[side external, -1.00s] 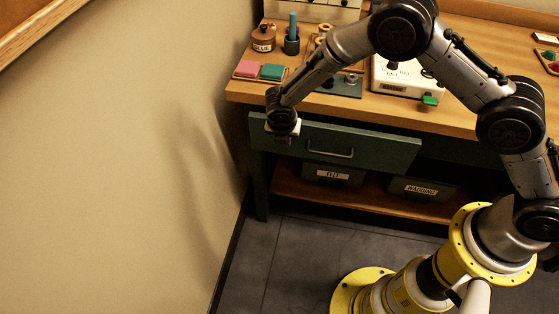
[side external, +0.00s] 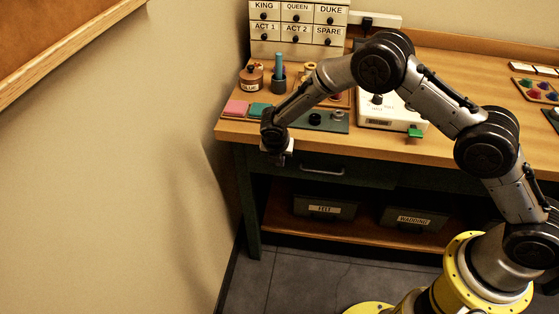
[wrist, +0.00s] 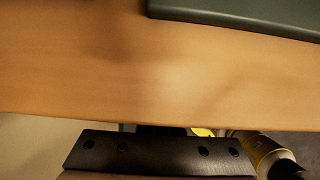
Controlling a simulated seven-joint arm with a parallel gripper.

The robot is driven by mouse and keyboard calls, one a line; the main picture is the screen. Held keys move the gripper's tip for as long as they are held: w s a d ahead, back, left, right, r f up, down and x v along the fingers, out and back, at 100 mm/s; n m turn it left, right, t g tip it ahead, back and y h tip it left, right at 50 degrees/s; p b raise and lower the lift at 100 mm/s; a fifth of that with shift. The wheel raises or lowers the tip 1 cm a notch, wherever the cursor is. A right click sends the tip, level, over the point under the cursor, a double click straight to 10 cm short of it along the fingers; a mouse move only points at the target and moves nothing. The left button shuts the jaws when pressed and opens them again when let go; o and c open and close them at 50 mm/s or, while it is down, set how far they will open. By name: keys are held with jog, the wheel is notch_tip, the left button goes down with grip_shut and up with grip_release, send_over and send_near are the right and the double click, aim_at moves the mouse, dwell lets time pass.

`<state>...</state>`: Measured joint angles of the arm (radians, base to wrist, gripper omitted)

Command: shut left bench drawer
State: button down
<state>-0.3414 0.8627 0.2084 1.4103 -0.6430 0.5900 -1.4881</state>
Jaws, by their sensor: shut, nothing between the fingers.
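The left bench drawer (side external: 362,173) has a dark green front with a pale bar handle (side external: 322,170). In the side view its front sits close under the benchtop edge and looks flush with the bench frame; a small gap cannot be ruled out. My gripper (side external: 279,158) is shut and empty at the left part of the drawer front, left of the handle. It hides that part of the front, and contact cannot be made out. The wrist view shows the wooden benchtop edge (wrist: 130,85), but not the drawer clearly.
The benchtop (side external: 440,145) holds pink and teal pads (side external: 237,108), a brown pot (side external: 251,78), a dark green mat (side external: 318,122) and a white device (side external: 392,110). Bins labelled FELT (side external: 322,208) and WADDING (side external: 412,219) stand on the shelf below. A wall is close at left.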

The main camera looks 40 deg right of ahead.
jog(key=s+a+r, duration=0.5)
jog(key=r, duration=0.4)
jog(key=w+d+r+m+t, duration=0.15)
jog(key=d+r, duration=0.35)
jog(key=r, duration=0.7)
jog(key=s+d+r+m+t+y, duration=0.1)
jog(key=s+d+r+m, duration=0.25)
jog(key=s+r, duration=0.2)
jog(key=s+d+r+m, duration=0.2)
jog(key=s+d+r, duration=0.25)
jog(key=r, duration=0.25)
jog(key=s+d+r+m, duration=0.2)
jog(key=s+d+m, duration=0.15)
jog(key=s, duration=0.25)
jog(key=s+d+r+m, duration=0.2)
jog(key=s+m, duration=0.3)
jog(key=s, duration=0.2)
jog(key=s+a+f+m+y, duration=0.2)
jog(key=s+f+m, duration=0.5)
jog(key=s+m, duration=0.4)
jog(key=shift+s, duration=0.25)
